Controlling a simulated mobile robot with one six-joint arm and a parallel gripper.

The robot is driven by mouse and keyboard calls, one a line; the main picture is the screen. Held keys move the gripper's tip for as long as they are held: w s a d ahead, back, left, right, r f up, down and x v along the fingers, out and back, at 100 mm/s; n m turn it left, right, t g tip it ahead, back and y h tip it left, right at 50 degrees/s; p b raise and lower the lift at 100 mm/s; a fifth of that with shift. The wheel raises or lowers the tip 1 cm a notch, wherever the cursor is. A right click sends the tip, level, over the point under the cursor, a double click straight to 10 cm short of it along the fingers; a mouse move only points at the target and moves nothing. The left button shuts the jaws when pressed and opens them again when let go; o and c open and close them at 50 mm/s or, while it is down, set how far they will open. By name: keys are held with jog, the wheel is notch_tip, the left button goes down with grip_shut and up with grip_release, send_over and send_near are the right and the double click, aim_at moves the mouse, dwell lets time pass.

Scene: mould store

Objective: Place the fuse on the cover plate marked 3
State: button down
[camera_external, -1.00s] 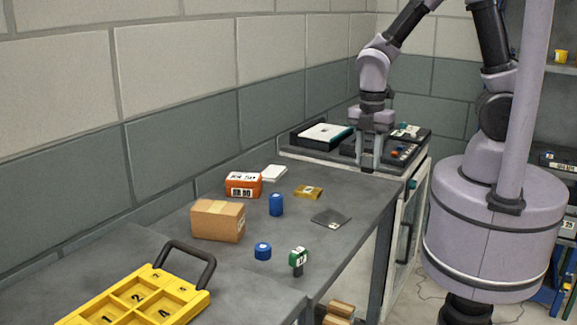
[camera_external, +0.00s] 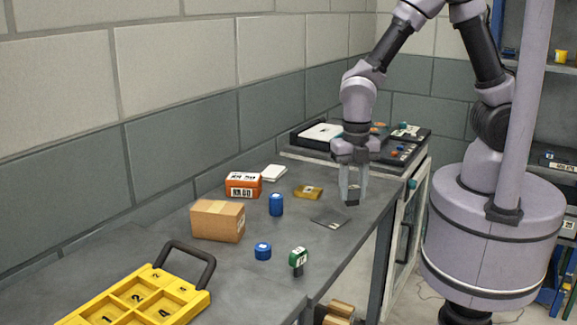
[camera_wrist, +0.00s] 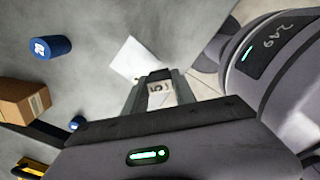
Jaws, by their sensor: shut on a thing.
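My gripper (camera_external: 353,192) is shut on a small block, seemingly the fuse (camera_external: 352,196), above the table's right edge. In the wrist view the block (camera_wrist: 157,93) shows a pale face with a dark mark that looks like a 5. A flat grey plate (camera_external: 330,218) lies just left of and nearer the camera than my gripper; it appears pale in the wrist view (camera_wrist: 128,60). A gold plate (camera_external: 308,191) and a white plate (camera_external: 274,171) lie farther left. I cannot read a 3 on any plate, so which is the cover plate is unclear.
A tall blue cylinder (camera_external: 276,205), a short blue cylinder (camera_external: 263,251), a green piece (camera_external: 298,257), a cardboard box (camera_external: 217,221) and an orange box (camera_external: 243,184) stand on the table. A yellow numbered tray (camera_external: 110,300) is at front left. Equipment (camera_external: 400,150) stands behind.

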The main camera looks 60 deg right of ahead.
jog(key=w, duration=0.1)
jog(key=w+a, duration=0.2)
jog(key=w, duration=0.1)
jog(key=shift+f+b, duration=0.25)
jog(key=shift+b, duration=0.05)
jog(key=f, duration=0.1)
jog(key=f+b, duration=0.2)
jog(key=shift+w+f, duration=0.25)
jog(key=shift+f, duration=0.15)
jog(key=shift+r, duration=0.2)
jog(key=shift+f, duration=0.15)
jog(key=c, duration=1)
grip_release()
